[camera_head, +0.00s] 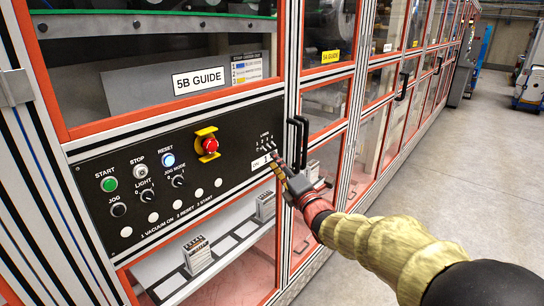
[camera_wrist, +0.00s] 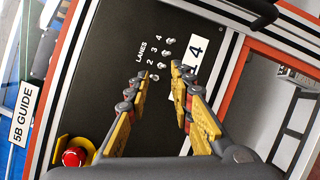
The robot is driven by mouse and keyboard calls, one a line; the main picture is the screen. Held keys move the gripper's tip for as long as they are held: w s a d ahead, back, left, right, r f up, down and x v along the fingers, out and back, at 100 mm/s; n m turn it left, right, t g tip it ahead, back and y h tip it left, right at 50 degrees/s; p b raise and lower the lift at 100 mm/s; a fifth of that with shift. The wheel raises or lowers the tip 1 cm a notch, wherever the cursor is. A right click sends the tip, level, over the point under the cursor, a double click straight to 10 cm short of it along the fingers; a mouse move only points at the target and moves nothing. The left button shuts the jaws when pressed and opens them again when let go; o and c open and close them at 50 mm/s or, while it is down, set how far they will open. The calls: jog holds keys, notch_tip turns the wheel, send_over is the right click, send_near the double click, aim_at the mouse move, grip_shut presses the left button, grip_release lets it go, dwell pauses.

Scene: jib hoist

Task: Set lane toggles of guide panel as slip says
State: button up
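The black 5B guide panel (camera_head: 225,160) is on the cabinet front. Its lane toggles (camera_head: 268,144) are small metal levers near the panel's right end. In the wrist view they form a row (camera_wrist: 167,53) beside the word LANES and the numbers. My gripper (camera_head: 276,161) is at that end of the panel, just below the toggles. In the wrist view my gripper (camera_wrist: 161,73) has its fingers apart, around the low-numbered end of the row; contact cannot be told. A sheet with coloured rows (camera_head: 246,69), possibly the slip, is behind the upper window; its text is too small to read.
A red stop button (camera_head: 210,144) on a yellow guard and several other buttons and knobs are on the panel's left. A black door handle (camera_head: 298,140) stands out just right of the panel. A white label with a 4 (camera_wrist: 196,50) is beside the toggles. The aisle floor is clear.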

jog(key=shift+v, duration=3)
